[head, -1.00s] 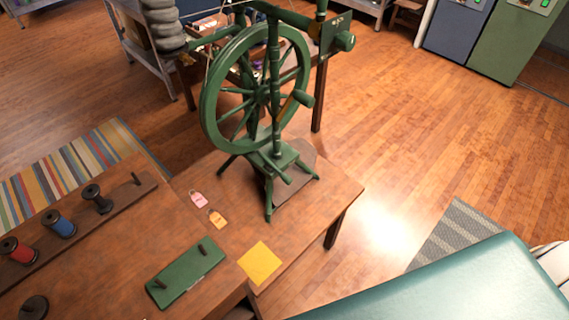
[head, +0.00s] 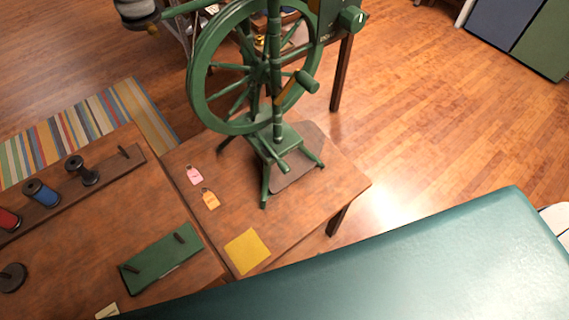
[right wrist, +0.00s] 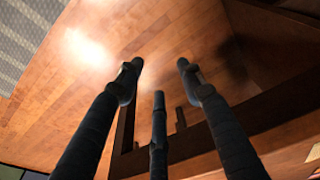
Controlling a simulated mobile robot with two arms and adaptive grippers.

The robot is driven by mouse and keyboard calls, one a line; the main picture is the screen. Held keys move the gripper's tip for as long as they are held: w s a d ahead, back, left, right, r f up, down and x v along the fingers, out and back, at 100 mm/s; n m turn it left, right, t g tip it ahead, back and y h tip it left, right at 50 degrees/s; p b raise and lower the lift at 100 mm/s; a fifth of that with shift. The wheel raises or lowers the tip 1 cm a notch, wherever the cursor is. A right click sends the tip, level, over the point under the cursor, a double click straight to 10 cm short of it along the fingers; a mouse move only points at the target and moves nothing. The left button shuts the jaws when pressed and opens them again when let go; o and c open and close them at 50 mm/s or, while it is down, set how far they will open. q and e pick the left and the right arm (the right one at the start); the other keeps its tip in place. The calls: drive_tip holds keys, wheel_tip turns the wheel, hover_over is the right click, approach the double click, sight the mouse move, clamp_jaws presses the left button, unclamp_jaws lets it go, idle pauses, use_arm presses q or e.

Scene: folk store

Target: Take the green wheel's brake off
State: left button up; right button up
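The green spinning wheel (head: 199,91) stands upright on a wooden table in the head view, its top cut off by the frame. A green knob or handle (head: 307,81) sits at the wheel's right side, with an orange-brown lever-like piece (head: 287,97) beside it. I cannot tell which part is the brake. A green block with a round dial (head: 352,19) is at the top right of the wheel. My right gripper (right wrist: 158,75) shows in the right wrist view, fingers spread and empty, with floor and dark wooden beams beyond. My left gripper is in no view.
The wooden table (head: 335,188) holds a pink tag (head: 194,176), an orange tag (head: 210,199) and a yellow square (head: 247,251). A green board with pegs (head: 160,258) and a spool rack (head: 104,176) lie left. The floor to the right (head: 430,120) is clear.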

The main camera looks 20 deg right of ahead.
drive_tip(key=w+a+r+t+b, duration=0.1)
drive_tip(key=w+r, duration=0.3)
drive_tip(key=r, duration=0.4)
drive_tip(key=w+a+r+t+b, duration=0.1)
drive_tip(key=w+r+t+b, duration=0.1)
drive_tip(key=w+r, duration=0.45)
drive_tip(key=n+t+y, duration=0.4)
drive_tip(key=t+y, duration=0.1)
drive_tip(key=t, duration=0.7)
approach(288, 172)
drive_tip(key=w, duration=0.2)
drive_tip(key=x, duration=1)
drive_tip(key=shift+a+r+p, duration=0.15)
drive_tip(key=shift+a+p, duration=0.2)
drive_tip(key=shift+a, duration=0.05)
clamp_jaws()
